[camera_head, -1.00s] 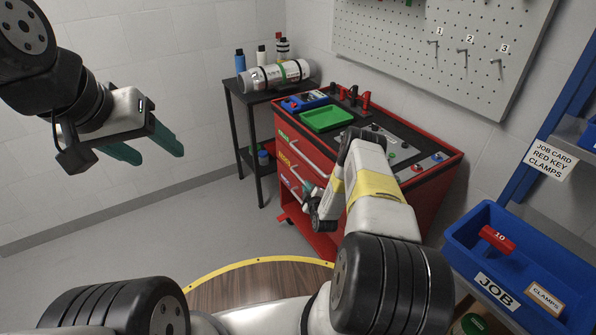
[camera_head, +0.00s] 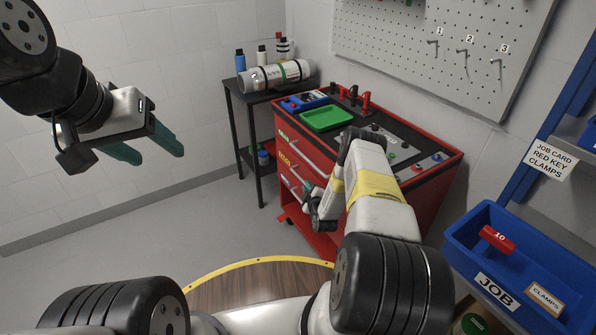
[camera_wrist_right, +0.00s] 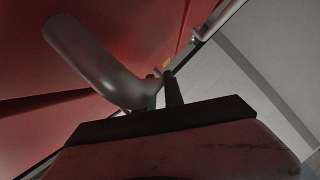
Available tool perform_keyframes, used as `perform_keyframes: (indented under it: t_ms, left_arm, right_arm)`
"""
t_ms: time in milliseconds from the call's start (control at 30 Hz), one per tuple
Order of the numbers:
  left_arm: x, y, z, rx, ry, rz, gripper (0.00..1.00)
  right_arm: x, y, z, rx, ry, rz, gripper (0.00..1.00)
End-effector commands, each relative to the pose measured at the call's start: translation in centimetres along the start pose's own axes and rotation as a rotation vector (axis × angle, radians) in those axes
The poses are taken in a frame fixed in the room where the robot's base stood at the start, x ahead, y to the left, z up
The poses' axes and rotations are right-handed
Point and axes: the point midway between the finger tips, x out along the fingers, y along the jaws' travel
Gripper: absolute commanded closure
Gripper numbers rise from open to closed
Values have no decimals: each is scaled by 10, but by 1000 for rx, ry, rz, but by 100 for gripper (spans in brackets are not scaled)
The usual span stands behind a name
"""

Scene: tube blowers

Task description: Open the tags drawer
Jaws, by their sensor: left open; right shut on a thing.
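The red tool cabinet (camera_head: 430,195) stands in the middle of the head view, with drawers stacked on its left-facing front. Each drawer has a small label at its left; the lettering is too small to read, so I cannot tell which one says tags. My right gripper (camera_head: 306,190) is at the lower drawer front, shut on a grey bar handle. The handle (camera_wrist_right: 95,60) shows large in the right wrist view, its bend running down to my fingers (camera_wrist_right: 165,95). The drawers look closed. My left gripper (camera_head: 150,145) is open and empty in the air at the left.
A green tray (camera_head: 325,118) lies on the cabinet top. A black side table (camera_head: 256,135) with a cylinder (camera_head: 275,75) and bottles stands behind at left. A blue JOB bin (camera_head: 530,270) is at the right. The floor left of the cabinet is clear.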

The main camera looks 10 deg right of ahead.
Motion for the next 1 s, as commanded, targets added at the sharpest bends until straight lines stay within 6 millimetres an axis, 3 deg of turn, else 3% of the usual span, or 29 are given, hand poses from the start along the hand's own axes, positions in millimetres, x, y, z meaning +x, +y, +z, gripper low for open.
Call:
perform_keyframes:
  t_ms: [267,467,1000]
  left_arm:
    - [0,0,0,0,0,0,42]
    - [0,0,0,0,0,0,42]
    - [0,0,0,0,0,0,42]
  right_arm:
    - [-2,-3,-2,0,0,-2,100]
    - [-8,-16,-20,1,2,-6,100]
    - [-53,-93,-126,-2,5,-8,100]
